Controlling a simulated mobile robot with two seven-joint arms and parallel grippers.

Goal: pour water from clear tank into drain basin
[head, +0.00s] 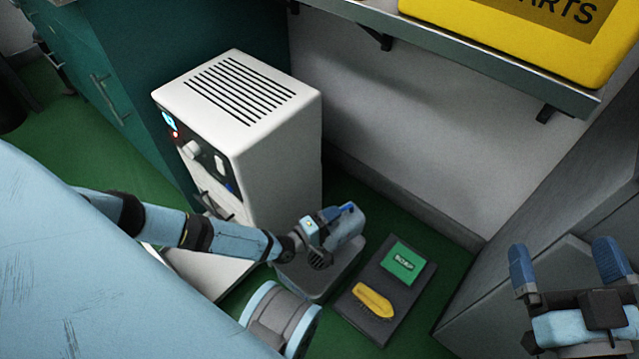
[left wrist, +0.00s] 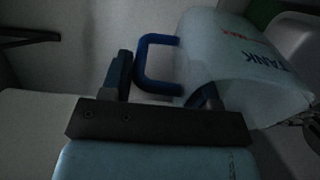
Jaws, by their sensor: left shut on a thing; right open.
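In the head view my left gripper (head: 335,225) is at the drain basin, where I cannot clearly separate tank from fingers. The dark grey drain basin (head: 310,291) sits on the floor with a round grate, partly covered by the gripper. Water is not discernible. My right gripper (head: 567,265) is open and empty at lower right.
A white vented appliance (head: 285,135) stands left of the basin against a green cabinet (head: 95,60). A dark mat (head: 405,308) right of the basin holds a green packet (head: 402,264) and yellow brush (head: 373,299). A metal shelf (head: 480,62) with a yellow bin (head: 560,45) overhangs the back.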

